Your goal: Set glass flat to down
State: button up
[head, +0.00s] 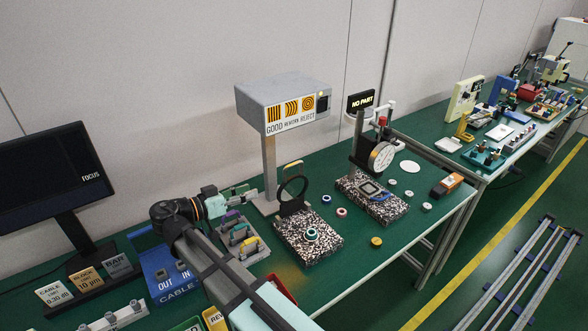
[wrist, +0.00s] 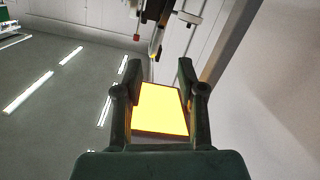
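The glass flat (head: 293,190) appears to be the black-rimmed round frame with a yellow-marked tab on top. It stands upright at the back of a speckled plate (head: 293,243). A ringed part (head: 312,234) sits on that plate, in front of the frame. My gripper (head: 240,191) is left of the frame and apart from it, near the lamp post. In the wrist view my fingers (wrist: 159,70) are spread with nothing seen between them. A glowing yellow panel, apparently the lamp's underside (wrist: 160,108), shows beyond them. The glass flat is not recognisable there.
The lamp box (head: 284,104) overhangs the plate on its post (head: 269,168). A rack with coloured tags (head: 240,243) stands below my gripper. A dial gauge stand (head: 381,157) is on the right. Small rings (head: 342,212) lie between the speckled plates.

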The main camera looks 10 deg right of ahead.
aim_at(290, 166)
jog(key=shift+m+h, duration=0.7)
jog(key=shift+m, duration=0.2)
jog(key=r+p+x, duration=0.1)
jog(key=x, duration=0.5)
jog(key=r+p+x, duration=0.1)
jog(key=p+x, duration=0.1)
jog(key=x, duration=0.3)
jog(key=r+p+x, duration=0.1)
jog(key=p+x, duration=0.1)
jog(key=x, duration=0.4)
jog(key=shift+w+d, duration=0.2)
jog(key=shift+d, duration=0.05)
grip_shut()
